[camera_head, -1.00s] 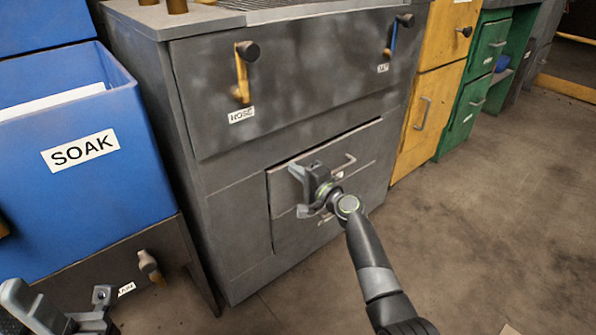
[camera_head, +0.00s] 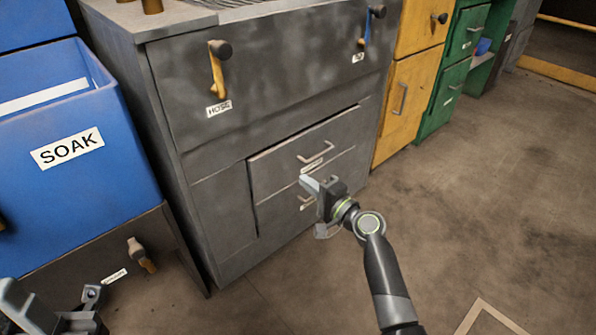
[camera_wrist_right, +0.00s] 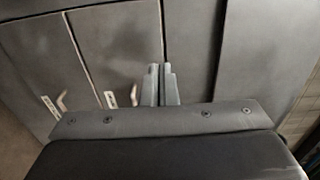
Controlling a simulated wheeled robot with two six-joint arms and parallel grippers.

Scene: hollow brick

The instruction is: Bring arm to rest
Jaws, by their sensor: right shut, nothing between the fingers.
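My right gripper (camera_head: 309,183) is in front of the grey cabinet's small drawers, shut and empty. Its arm reaches in from the lower right. In the right wrist view its two fingers (camera_wrist_right: 160,84) lie together with nothing between them, with the drawer fronts beyond. My left gripper (camera_head: 52,312) shows only in part at the lower left corner, and its jaw state is unclear. The upper small drawer (camera_head: 285,160) has a handle and a dark gap along its top edge. The lower drawer (camera_head: 280,210) is partly behind my right gripper.
A blue bin (camera_head: 110,175) labelled SOAK stands at the left. Hooks with hanging items (camera_head: 216,75) are on the grey cabinet's upper front. Yellow (camera_head: 395,125) and green (camera_head: 440,105) cabinets stand behind at the right. The floor (camera_head: 480,210) at the right is largely clear.

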